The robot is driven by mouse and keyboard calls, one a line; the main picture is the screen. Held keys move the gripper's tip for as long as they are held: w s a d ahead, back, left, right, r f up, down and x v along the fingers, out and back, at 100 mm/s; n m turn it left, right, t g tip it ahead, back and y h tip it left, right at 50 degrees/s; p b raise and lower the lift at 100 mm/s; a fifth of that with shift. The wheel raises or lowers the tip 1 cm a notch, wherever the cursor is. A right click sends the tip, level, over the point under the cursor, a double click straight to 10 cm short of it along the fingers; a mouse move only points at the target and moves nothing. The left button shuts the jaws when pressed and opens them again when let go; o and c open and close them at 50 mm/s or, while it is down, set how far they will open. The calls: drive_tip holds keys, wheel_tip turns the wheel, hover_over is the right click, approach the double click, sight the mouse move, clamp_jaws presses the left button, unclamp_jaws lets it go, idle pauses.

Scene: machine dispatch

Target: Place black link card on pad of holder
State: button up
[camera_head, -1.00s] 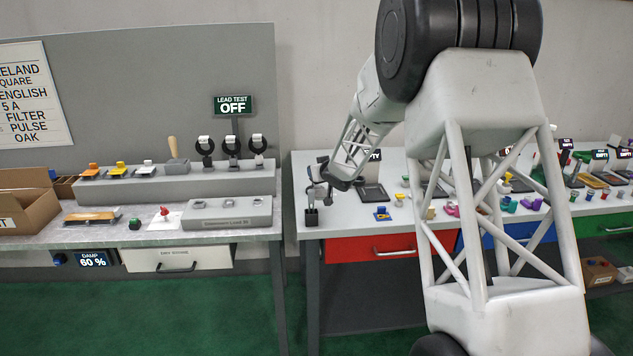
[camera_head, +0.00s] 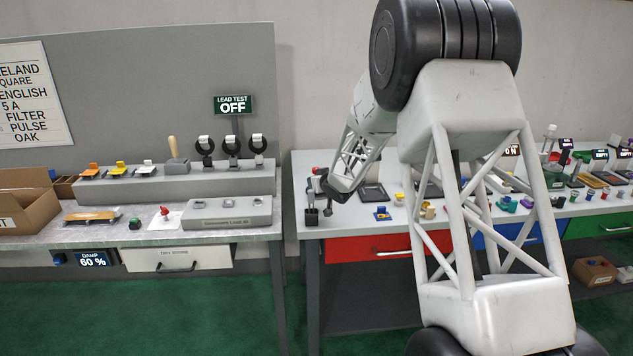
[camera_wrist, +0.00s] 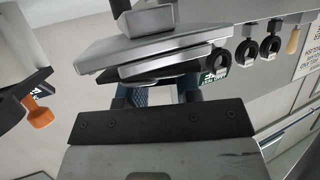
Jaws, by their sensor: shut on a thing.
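In the wrist view my gripper (camera_wrist: 160,92) has its blue textured pads shut at a thin black piece, apparently the black link card (camera_wrist: 162,74), mostly hidden. A silver plate (camera_wrist: 155,42) with a grey block on it shows just beyond the pads; I cannot tell whether it touches the card. In the head view my gripper (camera_head: 325,187) is over the left end of the right-hand table, close above a small dark upright box. The card cannot be made out there. A dark flat pad in a frame (camera_head: 374,193), possibly the holder, lies right of the gripper.
The small dark box (camera_head: 311,216) stands near the table's left edge. A red-topped item (camera_head: 316,171) is behind the gripper; an orange knob (camera_wrist: 40,113) shows in the wrist view. A blue piece (camera_head: 382,213) lies to the right. A gap separates the left bench (camera_head: 120,240).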

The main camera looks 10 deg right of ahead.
drive_tip(key=shift+f, duration=0.2)
drive_tip(key=o, duration=0.9)
drive_tip(key=shift+r, duration=0.4)
drive_tip(key=shift+s+d+r, duration=0.1)
drive_tip(key=shift+s+r, duration=0.05)
drive_tip(key=shift+s, duration=0.05)
drive_tip(key=v, duration=1.1)
drive_tip(key=shift+s+d, duration=0.15)
drive_tip(key=shift+r, duration=0.1)
